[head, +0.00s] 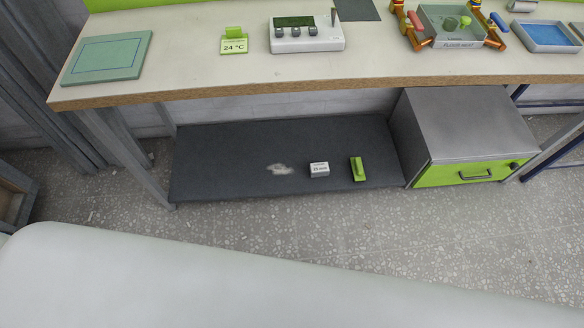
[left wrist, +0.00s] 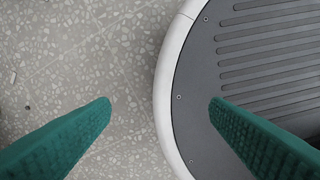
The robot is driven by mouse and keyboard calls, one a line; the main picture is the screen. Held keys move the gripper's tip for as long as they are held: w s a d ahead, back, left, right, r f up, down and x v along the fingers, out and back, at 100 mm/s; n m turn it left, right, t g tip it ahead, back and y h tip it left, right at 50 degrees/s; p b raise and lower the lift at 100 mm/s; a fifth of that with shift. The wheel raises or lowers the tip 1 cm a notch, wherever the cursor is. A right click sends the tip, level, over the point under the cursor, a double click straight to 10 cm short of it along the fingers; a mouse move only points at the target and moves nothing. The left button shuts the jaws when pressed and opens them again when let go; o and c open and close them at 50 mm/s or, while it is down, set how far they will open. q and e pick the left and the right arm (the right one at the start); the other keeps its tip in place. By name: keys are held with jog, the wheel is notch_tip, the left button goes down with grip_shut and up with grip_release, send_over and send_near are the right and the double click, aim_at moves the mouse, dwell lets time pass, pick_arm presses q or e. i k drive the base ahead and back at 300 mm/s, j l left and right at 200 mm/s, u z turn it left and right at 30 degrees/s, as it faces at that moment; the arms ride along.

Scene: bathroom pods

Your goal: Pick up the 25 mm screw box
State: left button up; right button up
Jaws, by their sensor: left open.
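The 25 mm screw box (head: 319,169) is a small white box with a printed label. It stands on the dark lower shelf (head: 225,160) under the workbench, near the shelf's front edge, in the head view. My left gripper (left wrist: 160,108) shows only in the left wrist view, as two green fingers spread wide with nothing between them. It is over the speckled floor and the rim of a round dark base, and the box is not in that view. My right gripper is in neither view.
The benchtop (head: 190,60) overhangs the shelf. A grey cabinet with a green drawer (head: 468,173) closes the shelf's right side. Open floor (head: 290,225) lies in front.

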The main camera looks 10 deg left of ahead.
aim_at(322, 169)
jog(key=i+l+u, duration=1.05)
jog(key=k, duration=0.05)
